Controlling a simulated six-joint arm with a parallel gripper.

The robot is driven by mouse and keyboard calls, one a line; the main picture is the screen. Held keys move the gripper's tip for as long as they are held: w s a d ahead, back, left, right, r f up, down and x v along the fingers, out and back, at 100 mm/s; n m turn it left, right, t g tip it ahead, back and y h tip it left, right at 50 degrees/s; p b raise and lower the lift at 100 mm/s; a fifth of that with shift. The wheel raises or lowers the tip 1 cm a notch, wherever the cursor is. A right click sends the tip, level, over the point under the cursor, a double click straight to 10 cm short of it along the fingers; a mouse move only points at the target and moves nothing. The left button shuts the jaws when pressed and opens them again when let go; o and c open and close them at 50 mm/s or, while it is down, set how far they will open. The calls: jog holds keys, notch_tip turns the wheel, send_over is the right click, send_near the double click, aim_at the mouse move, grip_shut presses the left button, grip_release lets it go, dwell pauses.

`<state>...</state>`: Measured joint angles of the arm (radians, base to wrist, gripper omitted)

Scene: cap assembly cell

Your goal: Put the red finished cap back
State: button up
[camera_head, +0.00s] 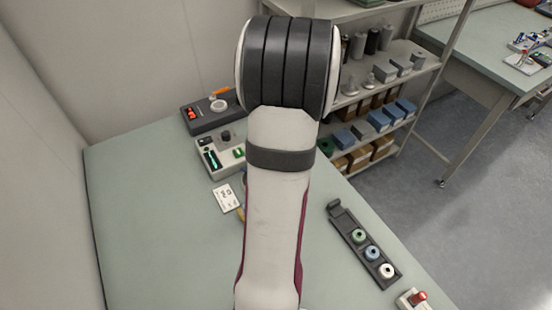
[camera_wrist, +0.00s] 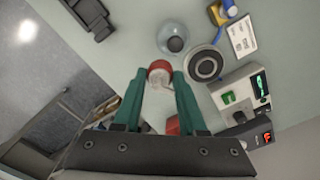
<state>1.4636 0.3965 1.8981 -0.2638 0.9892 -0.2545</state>
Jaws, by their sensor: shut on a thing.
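In the wrist view, my gripper (camera_wrist: 160,78) has its two green fingers closed on the red finished cap (camera_wrist: 159,67), which shows between the fingertips with a pale part beside it. The cap is up in front of the table; its exact height I cannot tell. In the head view, my arm hides the gripper and the red cap.
A clear round dish (camera_wrist: 172,30) and a black-ringed round base (camera_wrist: 204,65) are close to the cap. A white card (camera_head: 227,198), a device with a green display (camera_head: 213,158) and a dark device with red digits (camera_head: 194,115) stand behind. A red-knobbed box (camera_head: 413,301) is front right.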

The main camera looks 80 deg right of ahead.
jog(key=w+d+f+n, duration=0.1)
jog(key=d+f+n, duration=0.1)
jog(key=d+n, duration=0.3)
jog(key=w+d+f+n, duration=0.2)
jog(key=d+f+n, duration=0.1)
jog(key=d, duration=0.4)
jog(key=shift+g+h, duration=0.4)
jog(key=shift+f, duration=3.15)
jog(key=shift+f, duration=0.2)
jog(key=shift+f, duration=0.1)
jog(key=shift+f, duration=0.3)
jog(key=shift+f, duration=0.1)
